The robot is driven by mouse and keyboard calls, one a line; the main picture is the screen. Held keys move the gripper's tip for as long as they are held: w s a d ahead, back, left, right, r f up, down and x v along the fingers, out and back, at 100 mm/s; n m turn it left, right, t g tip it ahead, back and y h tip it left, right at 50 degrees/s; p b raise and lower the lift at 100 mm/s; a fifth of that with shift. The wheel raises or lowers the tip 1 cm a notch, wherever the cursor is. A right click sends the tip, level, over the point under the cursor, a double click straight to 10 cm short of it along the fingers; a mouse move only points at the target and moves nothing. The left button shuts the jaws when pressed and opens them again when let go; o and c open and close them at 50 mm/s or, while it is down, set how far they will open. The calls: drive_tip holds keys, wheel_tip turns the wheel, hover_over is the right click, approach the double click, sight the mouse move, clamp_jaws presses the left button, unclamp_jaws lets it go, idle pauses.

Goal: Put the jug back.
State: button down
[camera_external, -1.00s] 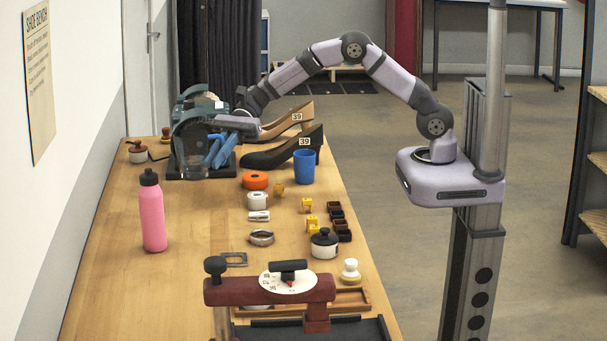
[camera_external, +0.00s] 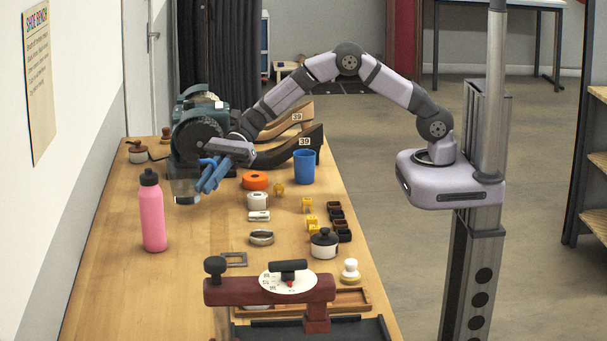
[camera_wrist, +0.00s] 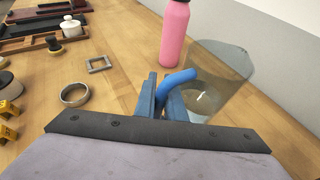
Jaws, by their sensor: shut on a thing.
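The jug (camera_external: 184,187) is a clear, smoky see-through vessel with a blue handle. My gripper (camera_external: 212,175) has blue fingers and is shut on the handle. In the external view the jug hangs at the left of the fingers, in front of the dark green machine (camera_external: 196,133), with its lower part low over the bench. In the wrist view the jug (camera_wrist: 222,78) shows to the right of the fingers, and its blue handle (camera_wrist: 180,78) runs between them. I cannot tell whether the jug touches the bench.
A pink bottle (camera_external: 152,212) stands at the bench's left. Dark and tan heeled shoes (camera_external: 290,148), a blue cup (camera_external: 304,167) and an orange ring (camera_external: 255,180) are right of my gripper. Small parts and a white pot (camera_external: 323,245) lie nearer. The bench between bottle and parts is clear.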

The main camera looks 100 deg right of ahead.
sight(214, 189)
drive_tip(key=shift+f+p, duration=0.3)
drive_tip(key=shift+f, duration=1.6)
drive_tip(key=shift+f, duration=0.1)
drive_tip(key=shift+f, duration=0.15)
drive_tip(key=c, duration=1.8)
unclamp_jaws()
drive_tip(key=shift+c, duration=0.2)
drive_tip(key=shift+r, duration=0.3)
drive_tip(key=shift+s+d, duration=0.15)
drive_tip(key=shift+d, duration=0.15)
drive_tip(key=b+v, duration=0.2)
drive_tip(key=v, duration=0.9)
drive_tip(key=shift+s, duration=0.15)
